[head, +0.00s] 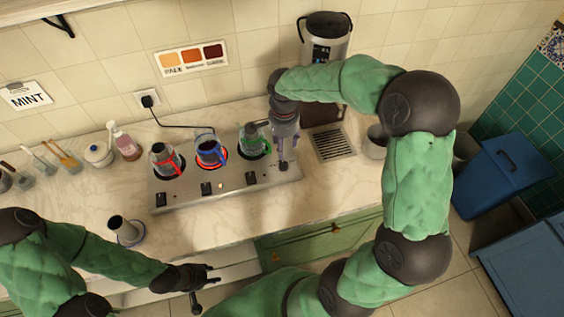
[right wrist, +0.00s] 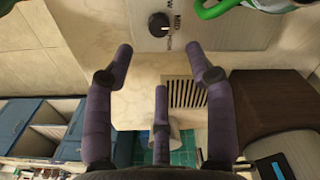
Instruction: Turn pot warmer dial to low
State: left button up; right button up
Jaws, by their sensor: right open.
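The grey pot warmer (head: 222,189) stands on the counter with three glass pots on it, with red, blue and green handles. Its round black dial (right wrist: 158,25) sits on the right end of the panel, with printed lettering including MID beside it. A pale pointer line shows on the dial, but I cannot tell its exact setting. My right gripper (head: 284,160) hangs over that end. In the right wrist view its purple fingers are spread, empty and apart from the dial. My left gripper (head: 208,283) is empty, with its fingers apart, in front of the counter.
A metal drip grate (head: 333,144) and a tall dispenser (head: 327,38) stand to the right. A small metal cup on a saucer (head: 136,238) is at the front left. A cord (head: 175,122) runs behind.

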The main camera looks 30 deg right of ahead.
aim_at(284, 164)
notch_tip(284, 164, down, 10)
jog(key=shift+b, duration=1.05)
grip_shut()
